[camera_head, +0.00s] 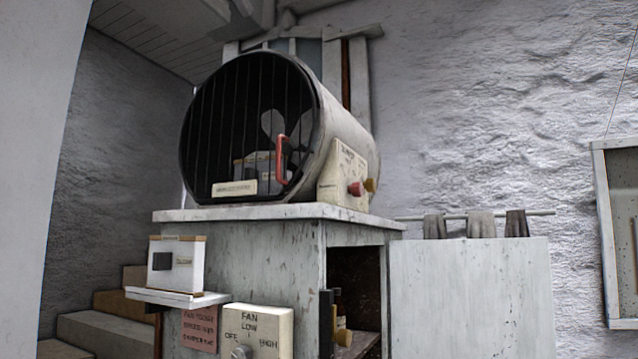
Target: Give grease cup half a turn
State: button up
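A large drum fan (345,130) with a dark barred front lies on its side on top of a worn white cabinet (265,250). A cream label plate (343,165) on its right side carries a red knob (356,189) and a small brass-coloured knob (370,185). Another brass-coloured piece (343,337) shows low inside the cabinet's open compartment, partly hidden by a dark upright part. I cannot tell which brass piece is the grease cup, and the label is too small to read surely. My gripper is not in view.
The cabinet door (470,298) stands open to the right. Cloths (481,224) hang on a rail behind it. A fan switch box (258,332) marked OFF, LOW, HIGH and a small shelf (178,298) with a white box are on the cabinet front. Steps (105,333) lie left.

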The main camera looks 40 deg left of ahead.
aim_at(370, 185)
jog(key=u, duration=3.95)
jog(key=i, duration=0.1)
jog(key=z, duration=2.45)
jog(key=i, duration=0.6)
jog(key=u, duration=0.1)
jog(key=k, duration=0.6)
